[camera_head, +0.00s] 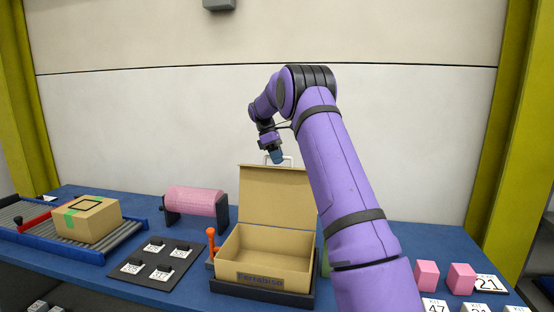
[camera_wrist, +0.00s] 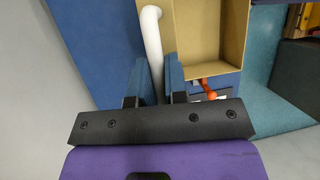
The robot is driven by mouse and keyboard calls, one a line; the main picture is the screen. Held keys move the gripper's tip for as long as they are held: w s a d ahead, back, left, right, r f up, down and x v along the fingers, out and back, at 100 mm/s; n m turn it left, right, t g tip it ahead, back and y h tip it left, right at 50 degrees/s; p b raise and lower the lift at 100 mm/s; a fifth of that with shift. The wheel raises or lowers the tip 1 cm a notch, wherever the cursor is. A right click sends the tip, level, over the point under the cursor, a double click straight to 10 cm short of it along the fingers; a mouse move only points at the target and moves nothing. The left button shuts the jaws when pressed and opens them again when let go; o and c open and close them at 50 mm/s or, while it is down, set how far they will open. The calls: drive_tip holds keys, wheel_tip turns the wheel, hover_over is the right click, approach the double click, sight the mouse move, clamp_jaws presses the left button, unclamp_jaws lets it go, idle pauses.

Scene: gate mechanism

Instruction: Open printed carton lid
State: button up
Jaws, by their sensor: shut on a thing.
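The printed carton (camera_head: 229,268) stands on a dark base on the blue table, with lettering on its front wall. Its lid (camera_head: 272,198) is raised, standing about upright at the back, and the inside looks empty. A white handle (camera_head: 291,160) sticks up from the lid's top edge. My gripper (camera_head: 277,158) is at this handle, shut on it. In the wrist view the white handle (camera_wrist: 152,35) runs between the two blue fingers of my gripper (camera_wrist: 158,78). Part of the carton's right side is hidden behind my purple arm.
An orange lever (camera_head: 211,240) stands just left of the carton. Further left are a dark plate with numbered tags (camera_head: 157,262), a pink roller (camera_head: 195,201) and a taped box (camera_head: 92,220) on a conveyor. Pink blocks (camera_head: 427,275) lie at the right. The wall is behind.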

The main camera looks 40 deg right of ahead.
drive_tip(key=shift+w+d, duration=0.1)
drive_tip(key=shift+d, duration=0.05)
drive_tip(key=o, duration=0.7)
drive_tip(key=shift+v, duration=5.4)
